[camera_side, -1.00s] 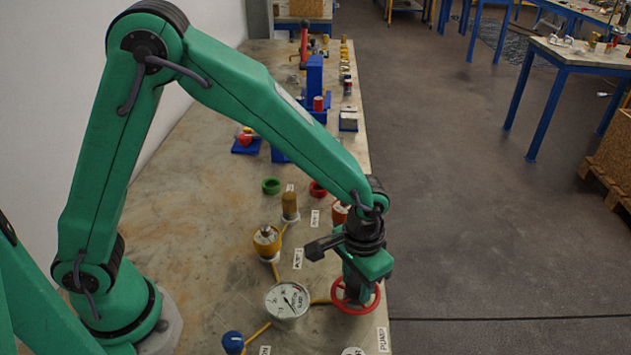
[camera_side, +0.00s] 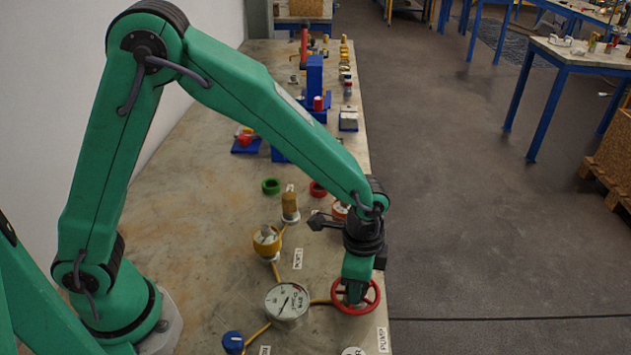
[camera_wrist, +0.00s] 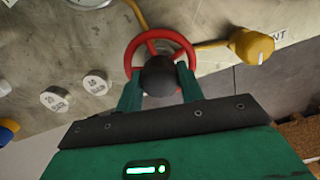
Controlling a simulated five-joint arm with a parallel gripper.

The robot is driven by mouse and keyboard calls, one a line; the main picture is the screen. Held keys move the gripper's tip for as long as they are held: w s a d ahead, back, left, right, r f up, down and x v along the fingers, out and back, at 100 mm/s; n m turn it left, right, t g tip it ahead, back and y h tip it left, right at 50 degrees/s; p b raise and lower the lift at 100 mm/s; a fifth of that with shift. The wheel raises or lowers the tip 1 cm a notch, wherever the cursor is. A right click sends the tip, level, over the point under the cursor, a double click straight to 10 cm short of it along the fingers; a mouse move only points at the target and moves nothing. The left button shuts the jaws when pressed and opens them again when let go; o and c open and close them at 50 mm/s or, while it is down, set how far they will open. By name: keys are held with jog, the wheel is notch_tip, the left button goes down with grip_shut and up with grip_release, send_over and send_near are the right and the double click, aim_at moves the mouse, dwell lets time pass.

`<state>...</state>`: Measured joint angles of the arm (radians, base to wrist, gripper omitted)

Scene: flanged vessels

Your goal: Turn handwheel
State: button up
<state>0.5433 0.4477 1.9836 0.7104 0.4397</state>
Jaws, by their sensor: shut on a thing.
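The red handwheel (camera_side: 369,301) lies near the right edge of the bench. It shows around my fingertips in the wrist view (camera_wrist: 133,49). My gripper (camera_side: 354,292) points down over the handwheel. In the wrist view, its two green fingers (camera_wrist: 160,78) are shut on the wheel's dark round hub, inside the red rim. The white dial gauge (camera_side: 288,300) stands just left of the wheel, with a yellow pipe between them. The wrist and fingers hide part of the wheel in the side view.
A yellow vessel (camera_side: 267,241), a brown cylinder (camera_side: 290,206) and a blue knob (camera_side: 233,341) stand nearby. Green (camera_side: 271,186) and red rings lie farther back. The bench's right edge is close to the wheel, with open floor beyond.

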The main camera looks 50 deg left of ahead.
jog(key=shift+m, duration=0.4)
jog(key=o, duration=1)
jog(key=shift+r, duration=0.1)
jog(key=shift+r, duration=3.8)
jog(key=shift+a+r, duration=0.1)
